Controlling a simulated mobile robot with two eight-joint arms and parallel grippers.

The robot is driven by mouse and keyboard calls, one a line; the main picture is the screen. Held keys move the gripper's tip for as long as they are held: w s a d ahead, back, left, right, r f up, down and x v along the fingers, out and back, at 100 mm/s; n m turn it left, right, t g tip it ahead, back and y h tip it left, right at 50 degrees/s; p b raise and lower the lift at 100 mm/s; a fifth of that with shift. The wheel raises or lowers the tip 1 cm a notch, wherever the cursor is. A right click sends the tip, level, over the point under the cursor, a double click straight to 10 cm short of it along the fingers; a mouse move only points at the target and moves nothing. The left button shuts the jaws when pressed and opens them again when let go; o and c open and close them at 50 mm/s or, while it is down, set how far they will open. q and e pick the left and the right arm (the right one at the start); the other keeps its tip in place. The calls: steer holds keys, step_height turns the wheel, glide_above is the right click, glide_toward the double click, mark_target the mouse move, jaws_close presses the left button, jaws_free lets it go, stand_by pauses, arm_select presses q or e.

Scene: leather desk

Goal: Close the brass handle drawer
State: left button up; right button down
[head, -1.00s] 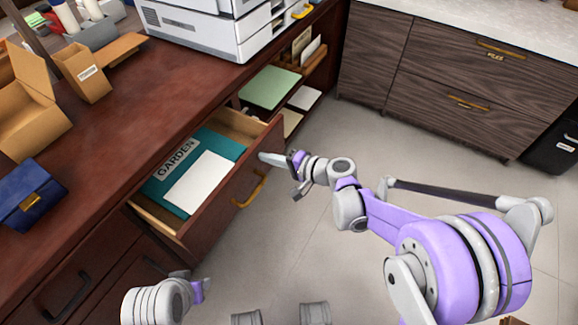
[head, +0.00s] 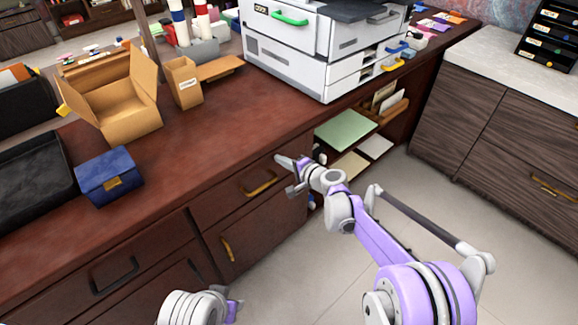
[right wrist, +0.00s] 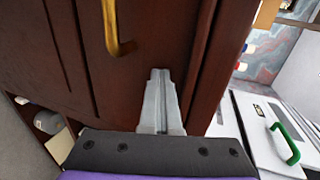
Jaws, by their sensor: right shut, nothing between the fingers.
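The brass handle drawer (head: 232,203) is in the desk front, and its face looks flush with the desk. Its inside is hidden. Its brass handle (head: 259,184) also shows at the top of the right wrist view (right wrist: 112,28). My right gripper (head: 284,162) is shut and empty, at the right end of the drawer front. In the right wrist view its fingertips (right wrist: 160,75) are at the dark wood beside the handle, touching or very close. My left gripper (head: 233,304) is low in the head view, away from the drawer, and its fingers are not clear.
The reddish desk top (head: 200,145) holds a printer (head: 310,60), cardboard boxes (head: 125,100) and a blue box (head: 110,176). Right of the drawer is an open shelf with green paper (head: 345,130). A brass-handled cupboard door (head: 235,245) lies below. The floor to the right is clear.

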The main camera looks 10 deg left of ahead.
steer(key=shift+w+a+r, duration=0.1)
steer(key=shift+a, duration=0.1)
stand_by(0.3)
steer(key=p+v, duration=0.2)
steer(key=v, duration=0.9)
